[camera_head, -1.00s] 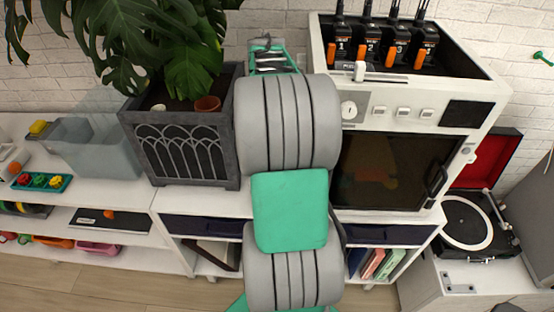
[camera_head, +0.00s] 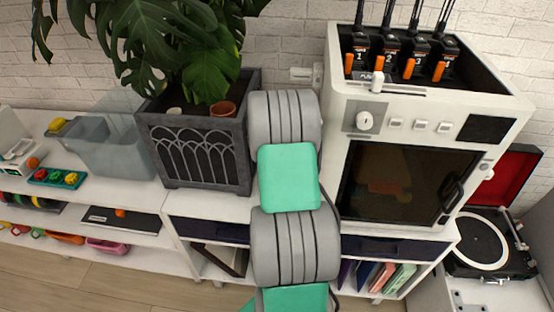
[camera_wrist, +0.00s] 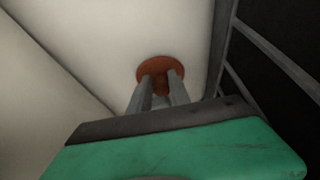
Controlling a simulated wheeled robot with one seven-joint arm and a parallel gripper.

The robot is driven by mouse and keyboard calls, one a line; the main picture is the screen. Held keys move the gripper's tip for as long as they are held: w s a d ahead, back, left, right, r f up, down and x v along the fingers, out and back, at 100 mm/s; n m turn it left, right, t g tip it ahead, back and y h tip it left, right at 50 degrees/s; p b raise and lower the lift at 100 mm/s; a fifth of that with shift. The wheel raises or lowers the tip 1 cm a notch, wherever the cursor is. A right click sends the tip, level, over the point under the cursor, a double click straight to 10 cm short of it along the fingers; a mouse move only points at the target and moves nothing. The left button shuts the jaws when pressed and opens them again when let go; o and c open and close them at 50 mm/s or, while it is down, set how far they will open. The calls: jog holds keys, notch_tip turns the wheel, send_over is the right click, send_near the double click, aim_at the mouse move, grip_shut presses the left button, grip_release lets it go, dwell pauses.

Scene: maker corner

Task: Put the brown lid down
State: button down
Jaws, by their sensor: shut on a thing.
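The brown lid (camera_wrist: 160,65) is a small round reddish-brown disc in the wrist view. My gripper (camera_wrist: 161,84) is shut on it, with the two grey fingers close together at its middle. A pale surface (camera_wrist: 130,35) lies behind the lid; I cannot tell whether the lid touches it. In the head view my arm hides the gripper and the lid, between the dark planter and the white oven.
The dark planter (camera_head: 198,150) with a leafy plant stands left of my arm. The white oven (camera_head: 435,115) with radios on top stands right. A grey-blue bin (camera_head: 110,150) and a coloured-knob tray (camera_head: 58,178) sit on the white shelf at left.

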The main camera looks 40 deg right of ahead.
jog(key=c, duration=1.2)
grip_release()
jog(key=shift+r, duration=0.1)
